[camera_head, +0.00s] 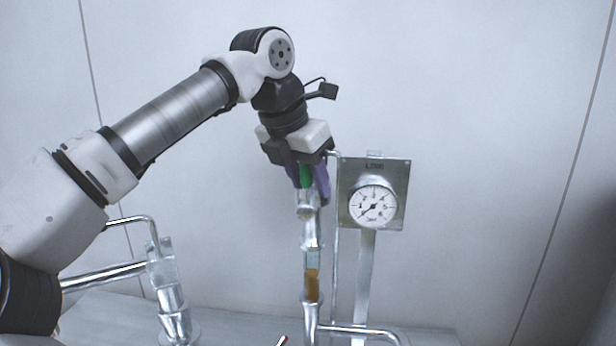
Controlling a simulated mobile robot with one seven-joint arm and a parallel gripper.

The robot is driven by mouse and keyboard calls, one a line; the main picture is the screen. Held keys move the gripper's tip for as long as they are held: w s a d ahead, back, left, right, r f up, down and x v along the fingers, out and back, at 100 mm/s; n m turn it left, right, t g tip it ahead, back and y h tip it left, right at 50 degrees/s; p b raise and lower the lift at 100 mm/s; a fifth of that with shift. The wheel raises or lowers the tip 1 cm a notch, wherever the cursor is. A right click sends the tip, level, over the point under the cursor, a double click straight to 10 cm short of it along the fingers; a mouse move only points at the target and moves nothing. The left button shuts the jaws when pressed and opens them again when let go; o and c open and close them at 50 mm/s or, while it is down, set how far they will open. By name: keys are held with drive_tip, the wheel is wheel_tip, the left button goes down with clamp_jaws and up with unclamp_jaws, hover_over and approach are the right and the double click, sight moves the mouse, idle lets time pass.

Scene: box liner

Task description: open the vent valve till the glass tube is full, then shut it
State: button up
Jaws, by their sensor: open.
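My gripper (308,186) points down at the top of the upright pipe, its purple fingers open on either side of a green part, which looks like the vent valve's handle (305,175). Whether the fingers touch it I cannot tell. The valve body (305,210) is silvery and sits just below the fingers, partly hidden. The glass tube (312,284) stands lower on the same pipe.
A round gauge (373,206) on a metal plate (394,168) stands close to the right of my gripper. A thin pipe (335,250) runs beside the glass tube. Other silvery pipework (172,298) stands at lower left. The wall area at upper right is clear.

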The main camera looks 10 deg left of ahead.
drive_tip(key=shift+r, duration=0.1)
drive_tip(key=v, duration=1.3)
drive_tip(key=shift+r, duration=0.3)
drive_tip(key=shift+s+a+f, duration=0.1)
drive_tip(key=shift+s, duration=0.05)
